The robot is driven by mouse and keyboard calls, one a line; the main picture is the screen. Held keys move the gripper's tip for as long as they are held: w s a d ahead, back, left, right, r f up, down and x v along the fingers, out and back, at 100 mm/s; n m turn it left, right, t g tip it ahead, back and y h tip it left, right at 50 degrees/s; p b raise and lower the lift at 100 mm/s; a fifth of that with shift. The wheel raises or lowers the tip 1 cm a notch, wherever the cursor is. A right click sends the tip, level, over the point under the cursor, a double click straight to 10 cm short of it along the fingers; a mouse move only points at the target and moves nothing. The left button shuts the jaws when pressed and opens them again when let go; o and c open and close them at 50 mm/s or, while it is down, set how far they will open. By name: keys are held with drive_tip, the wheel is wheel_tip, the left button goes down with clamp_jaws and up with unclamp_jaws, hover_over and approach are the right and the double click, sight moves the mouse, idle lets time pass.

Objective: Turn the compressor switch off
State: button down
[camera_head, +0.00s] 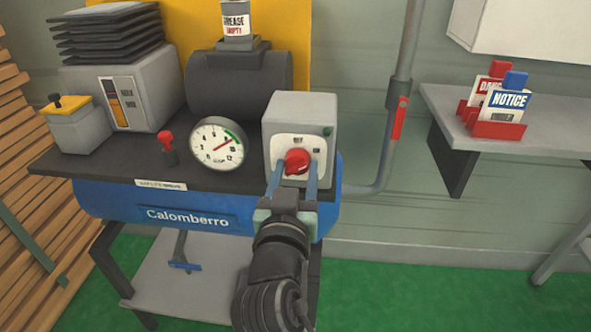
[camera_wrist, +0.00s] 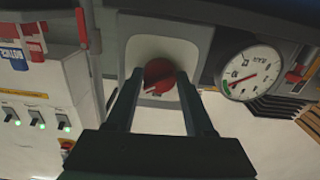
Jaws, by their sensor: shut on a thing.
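The compressor switch is a round red knob (camera_head: 297,161) on a white plate on the front of a grey box (camera_head: 300,112), which stands on the blue compressor (camera_head: 190,215). My gripper (camera_head: 297,172) reaches up to it from below and is shut on the knob, one finger on each side. In the wrist view the red knob (camera_wrist: 160,78) sits between the two fingertips (camera_wrist: 160,82). The lettering around the knob is too small to read surely.
A pressure gauge (camera_head: 217,143) stands just left of the switch box, with a red-topped valve (camera_head: 167,148) beyond. A grey pipe (camera_head: 405,85) with a red handle runs up the wall at right. A shelf (camera_head: 500,139) with notice tags (camera_head: 504,104) is farther right.

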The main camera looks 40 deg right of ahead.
drive_tip(key=n+p, duration=0.4)
drive_tip(key=n, duration=0.1)
drive_tip(key=shift+r, duration=0.15)
drive_tip(key=n+p, duration=0.2)
drive_tip(key=n, duration=0.1)
drive_tip(key=shift+n, duration=0.4)
drive_tip(key=shift+n+p, duration=0.85)
drive_tip(key=shift+n, duration=0.45)
drive_tip(key=shift+s, duration=0.1)
drive_tip(key=shift+c, duration=1.4)
unclamp_jaws()
